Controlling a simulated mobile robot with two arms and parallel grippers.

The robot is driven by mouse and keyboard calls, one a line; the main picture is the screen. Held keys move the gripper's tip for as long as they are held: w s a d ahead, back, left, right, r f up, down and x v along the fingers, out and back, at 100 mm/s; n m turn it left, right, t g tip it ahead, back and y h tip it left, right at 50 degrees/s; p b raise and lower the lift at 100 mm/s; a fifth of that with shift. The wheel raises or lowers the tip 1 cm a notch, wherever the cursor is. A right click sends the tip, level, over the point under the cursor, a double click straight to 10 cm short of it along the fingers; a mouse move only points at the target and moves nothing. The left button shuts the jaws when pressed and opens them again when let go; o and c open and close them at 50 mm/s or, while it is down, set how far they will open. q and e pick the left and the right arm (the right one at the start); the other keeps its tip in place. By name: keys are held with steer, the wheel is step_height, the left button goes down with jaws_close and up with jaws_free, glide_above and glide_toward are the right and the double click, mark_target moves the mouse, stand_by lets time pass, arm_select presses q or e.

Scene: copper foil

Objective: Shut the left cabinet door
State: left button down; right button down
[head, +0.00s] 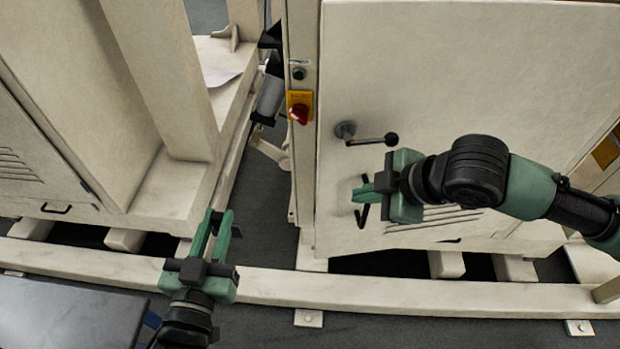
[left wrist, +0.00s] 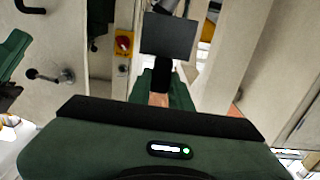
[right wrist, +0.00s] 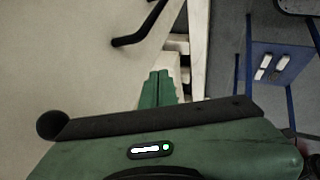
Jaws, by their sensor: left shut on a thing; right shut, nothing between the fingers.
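The cream cabinet door (head: 455,70) fills the right of the head view. It has a dark lever (head: 370,138) and, lower, a black bar handle (head: 362,212). Its lower edge slants against the base beam; how far it stands open is unclear. My right gripper (head: 362,188) is shut and empty in front of the bar handle, overlapping it in view; contact is unclear. The right wrist view shows its fingers below the handle (right wrist: 140,28). My left gripper (head: 218,220) is low, left of the door, shut on a small brownish thing (left wrist: 158,99) I cannot identify.
A red switch on a yellow plate (head: 299,108) sits on the post left of the door. A cream base beam (head: 400,290) runs low across the front. Another cream cabinet (head: 75,75) stands left. A dark panel (head: 65,315) is at lower left.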

mark_target(337, 186)
steer(key=w+a+f, duration=0.1)
steer(key=w+f, duration=0.1)
steer(key=w+a+f, duration=0.1)
steer(key=w+f, duration=0.1)
steer(key=f, duration=0.1)
steer(key=w+a+f, duration=0.2)
steer(key=w, duration=0.1)
steer(key=shift+a+f, duration=0.1)
steer(key=shift+f, duration=0.25)
steer(key=shift+w+a+f, duration=0.1)
steer(key=shift+w+a, duration=0.05)
steer(key=shift+w, duration=0.3)
